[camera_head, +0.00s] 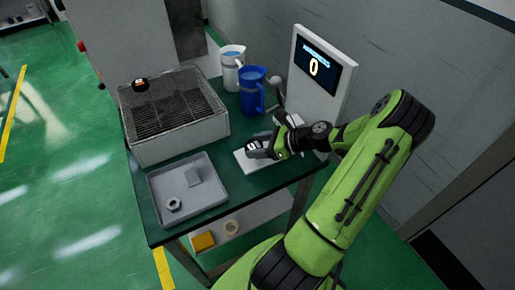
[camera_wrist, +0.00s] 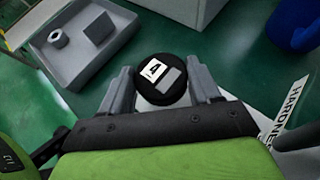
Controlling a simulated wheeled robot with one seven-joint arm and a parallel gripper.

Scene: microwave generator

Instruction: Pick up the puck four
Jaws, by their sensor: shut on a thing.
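Puck four is a round black puck (camera_wrist: 162,82) with a white label marked "4" and a grey patch on top. In the wrist view it sits between the two grey fingers of my gripper (camera_wrist: 162,92), which is shut on it. In the head view my gripper (camera_head: 262,147) is over the light plate (camera_head: 243,163) in front of the display, and the puck is mostly hidden there. I cannot tell whether the puck touches the plate.
A display stand (camera_head: 302,100) reading 0 stands behind my gripper. A blue jug (camera_head: 251,92) and a white jug (camera_head: 231,75) stand behind left. A box with a grille (camera_head: 180,140) holds another dark puck (camera_head: 140,85). A grey tray (camera_head: 205,205) holds a nut and a block.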

